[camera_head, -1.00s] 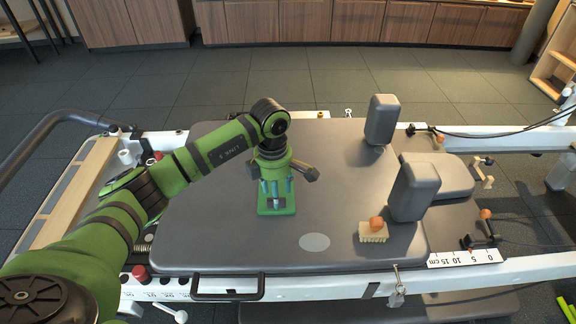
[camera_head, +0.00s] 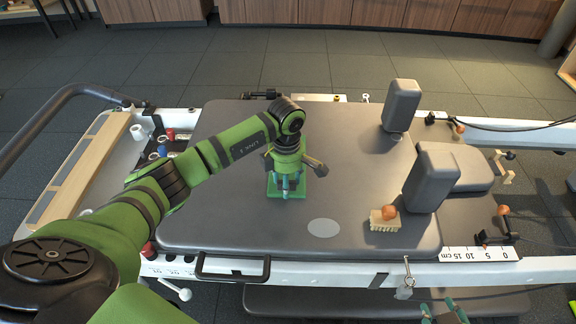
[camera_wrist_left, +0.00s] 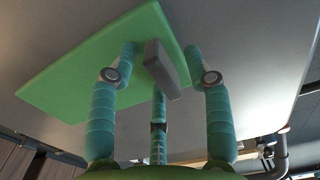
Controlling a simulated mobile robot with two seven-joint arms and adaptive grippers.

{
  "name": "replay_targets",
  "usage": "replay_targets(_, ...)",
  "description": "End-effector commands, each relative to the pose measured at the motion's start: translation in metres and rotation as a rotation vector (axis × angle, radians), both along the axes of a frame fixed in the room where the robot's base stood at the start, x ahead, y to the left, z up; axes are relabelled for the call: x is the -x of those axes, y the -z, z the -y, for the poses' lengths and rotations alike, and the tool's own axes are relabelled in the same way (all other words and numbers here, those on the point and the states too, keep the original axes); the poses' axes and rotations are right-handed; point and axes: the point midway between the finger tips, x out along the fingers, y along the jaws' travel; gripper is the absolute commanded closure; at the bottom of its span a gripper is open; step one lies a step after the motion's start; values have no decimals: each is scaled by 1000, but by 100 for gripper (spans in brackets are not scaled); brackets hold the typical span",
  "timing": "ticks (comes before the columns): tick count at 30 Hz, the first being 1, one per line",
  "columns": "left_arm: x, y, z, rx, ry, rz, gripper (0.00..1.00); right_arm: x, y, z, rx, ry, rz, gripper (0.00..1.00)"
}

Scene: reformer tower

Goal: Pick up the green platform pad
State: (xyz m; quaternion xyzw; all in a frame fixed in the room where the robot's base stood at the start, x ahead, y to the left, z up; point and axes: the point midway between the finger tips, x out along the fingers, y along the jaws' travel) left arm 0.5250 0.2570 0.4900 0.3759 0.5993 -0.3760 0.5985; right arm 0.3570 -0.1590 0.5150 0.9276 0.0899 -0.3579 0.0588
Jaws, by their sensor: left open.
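The green platform pad (camera_head: 298,192) lies flat on the grey bench top, left of centre in the head view. It also shows in the left wrist view (camera_wrist_left: 70,80), with a dark grey block (camera_wrist_left: 168,68) sticking up from it. My left gripper (camera_head: 286,185) is directly over the pad, pointing down. In the left wrist view its teal fingers (camera_wrist_left: 160,60) are spread around the grey block, with gaps visible on the sides. The gripper and wrist hide part of the pad in the head view. My right gripper (camera_head: 443,311) is at the bottom edge, its teal fingers apart and empty.
The grey bench top (camera_head: 220,215) is mostly clear. A bristle brush with an orange knob (camera_head: 384,220) lies at right, beside a grey shoulder block (camera_head: 432,178); another block (camera_head: 401,105) stands behind. Small loose items (camera_head: 163,140) lie at left, near a wooden board (camera_head: 80,170).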

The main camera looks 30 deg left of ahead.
Motion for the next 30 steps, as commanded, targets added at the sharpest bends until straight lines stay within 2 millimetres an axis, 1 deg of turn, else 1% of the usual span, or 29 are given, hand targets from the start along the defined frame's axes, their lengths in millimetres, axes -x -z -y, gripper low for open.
replay_targets(7,0,1,0,1,0,0,50,-1,-1,0,-1,-1,9,60)
replay_targets(8,0,1,0,1,0,0,58,-1,-1,0,-1,-1,9,60)
replay_targets(9,0,1,0,1,0,0,74,-1,-1,0,-1,-1,8,60)
replay_targets(11,0,1,0,1,0,0,98,-1,-1,0,-1,-1,8,60)
replay_targets(12,0,1,0,1,0,0,100,-1,-1,0,-1,-1,8,60)
replay_targets(25,-1,-1,0,0,0,2,100,-1,-1,0,0,-1,3,60)
replay_targets(28,-1,-5,0,0,-1,4,100,3,2,1,4,1,-21,60)
replay_targets(30,-1,-10,0,0,-1,4,100,9,7,5,13,9,-63,60)
